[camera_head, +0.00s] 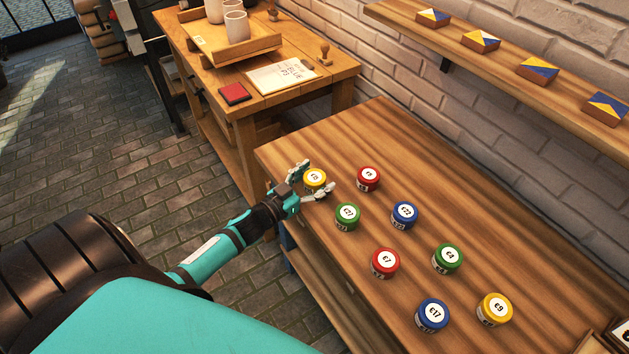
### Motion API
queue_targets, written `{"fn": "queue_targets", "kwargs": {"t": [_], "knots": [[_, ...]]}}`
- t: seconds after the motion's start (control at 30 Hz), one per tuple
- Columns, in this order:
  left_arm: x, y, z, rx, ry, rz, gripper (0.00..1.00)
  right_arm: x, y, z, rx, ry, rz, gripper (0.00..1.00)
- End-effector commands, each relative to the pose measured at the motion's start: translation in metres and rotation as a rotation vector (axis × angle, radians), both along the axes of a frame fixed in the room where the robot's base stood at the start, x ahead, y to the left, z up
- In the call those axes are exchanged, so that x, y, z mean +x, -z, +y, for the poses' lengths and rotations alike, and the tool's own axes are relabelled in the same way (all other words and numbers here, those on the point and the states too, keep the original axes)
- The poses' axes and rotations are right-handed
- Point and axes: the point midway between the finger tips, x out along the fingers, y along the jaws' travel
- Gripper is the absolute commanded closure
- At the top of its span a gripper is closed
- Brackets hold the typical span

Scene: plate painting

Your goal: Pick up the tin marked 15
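A yellow tin (316,177) with a white label stands near the left corner of the wooden table; its small label seems to read 15. My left gripper (318,178) is at this tin, its fingers spread on either side of it. The near part of the tin is partly hidden by the gripper. I cannot tell whether the fingers touch it. My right gripper is out of view.
A red tin (368,178) and a green tin (347,215) stand close by, with a blue tin (404,214) and several others further along the table (480,210). A shelf (505,60) with painted tiles runs along the brick wall. A second table (330,76) holds a tray (217,56).

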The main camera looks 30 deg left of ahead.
Motion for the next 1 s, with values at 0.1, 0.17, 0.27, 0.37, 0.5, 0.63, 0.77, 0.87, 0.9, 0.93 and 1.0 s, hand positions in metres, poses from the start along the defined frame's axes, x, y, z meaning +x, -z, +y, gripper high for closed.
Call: {"fn": "queue_targets", "kwargs": {"t": [0.1, 0.17, 0.27, 0.37, 0.5, 0.63, 0.77, 0.87, 0.9, 0.93, 1.0], "knots": [[0.0, 0.0, 0.0, 0.001, 0.0, 0.0, 0.47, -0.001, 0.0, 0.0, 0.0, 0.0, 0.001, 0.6], [0.0, 0.0, 0.0, 0.001, 0.0, 0.0, 0.54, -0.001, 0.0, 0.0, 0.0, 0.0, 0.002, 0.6], [0.0, 0.0, 0.0, 0.001, 0.0, 0.0, 0.68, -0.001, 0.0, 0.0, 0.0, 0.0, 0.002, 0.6], [0.0, 0.0, 0.0, 0.001, 0.0, 0.0, 0.81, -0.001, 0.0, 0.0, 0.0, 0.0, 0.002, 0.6], [0.0, -0.001, 0.0, 0.001, 0.0, -0.001, 0.84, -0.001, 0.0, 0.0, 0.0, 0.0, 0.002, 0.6], [0.0, -0.002, 0.0, 0.001, 0.0, -0.001, 0.84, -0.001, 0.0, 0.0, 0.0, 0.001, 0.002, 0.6], [0.0, -0.007, 0.0, 0.002, 0.002, -0.003, 0.84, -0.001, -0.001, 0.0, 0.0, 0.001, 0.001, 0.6], [0.0, -0.016, 0.0, 0.002, 0.002, -0.003, 0.84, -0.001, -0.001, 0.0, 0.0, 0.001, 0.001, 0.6], [0.0, -0.021, 0.0, 0.002, 0.003, -0.004, 0.84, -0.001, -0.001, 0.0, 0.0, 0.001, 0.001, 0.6], [0.0, -0.025, 0.001, 0.003, 0.002, -0.003, 0.84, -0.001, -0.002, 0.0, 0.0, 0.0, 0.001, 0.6], [0.0, -0.036, 0.0, 0.004, 0.003, -0.004, 0.84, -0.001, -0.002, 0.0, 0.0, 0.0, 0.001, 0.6]]}}
